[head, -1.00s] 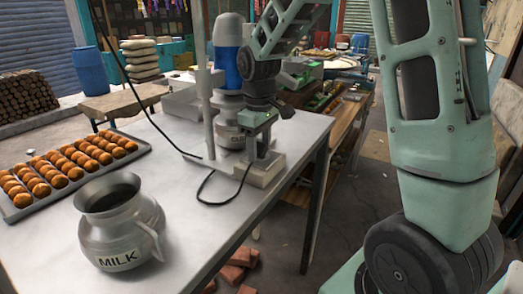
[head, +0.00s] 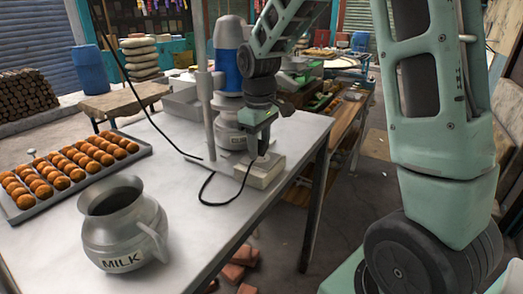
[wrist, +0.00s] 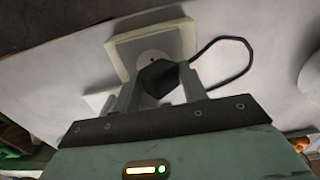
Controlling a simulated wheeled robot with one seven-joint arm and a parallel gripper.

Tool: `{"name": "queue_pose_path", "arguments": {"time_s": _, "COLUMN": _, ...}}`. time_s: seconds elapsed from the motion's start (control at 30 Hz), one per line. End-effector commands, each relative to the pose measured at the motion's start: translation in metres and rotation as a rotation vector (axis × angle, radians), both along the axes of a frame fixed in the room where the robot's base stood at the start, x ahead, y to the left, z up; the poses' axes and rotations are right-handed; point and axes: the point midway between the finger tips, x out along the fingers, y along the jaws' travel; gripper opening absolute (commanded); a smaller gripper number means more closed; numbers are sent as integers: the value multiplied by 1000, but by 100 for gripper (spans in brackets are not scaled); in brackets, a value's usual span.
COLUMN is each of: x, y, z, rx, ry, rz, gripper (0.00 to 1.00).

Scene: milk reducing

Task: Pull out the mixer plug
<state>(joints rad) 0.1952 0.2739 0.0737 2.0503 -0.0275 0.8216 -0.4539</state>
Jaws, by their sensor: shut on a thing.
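The black mixer plug (wrist: 158,77) sits between my gripper's two fingers in the wrist view, and my gripper (wrist: 160,90) is shut on it. The pale socket box (wrist: 125,47) is just beyond the plug, with a dark hole showing on its face. Whether the plug's pins are still in the socket is hidden. In the head view, my gripper (head: 264,150) points down over the socket box (head: 262,180) at the table's right edge. A black cord (head: 207,185) loops left from there. The blue and white mixer (head: 230,68) stands behind, partly covered by my arm.
A metal MILK pot (head: 122,235) stands at the table's front. A tray (head: 24,213) of orange-brown balls is at the left. A pale post (head: 205,105) rises left of the mixer. The middle of the table (head: 185,212) is clear. Bricks (head: 240,262) lie on the floor.

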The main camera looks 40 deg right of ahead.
Motion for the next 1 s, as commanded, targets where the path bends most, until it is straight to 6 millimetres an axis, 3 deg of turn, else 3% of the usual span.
{"name": "queue_pose_path", "arguments": {"time_s": 1.0, "x": 1, "y": 0, "z": 42, "rx": -1, "ry": -4, "rz": 0, "gripper": 6}}
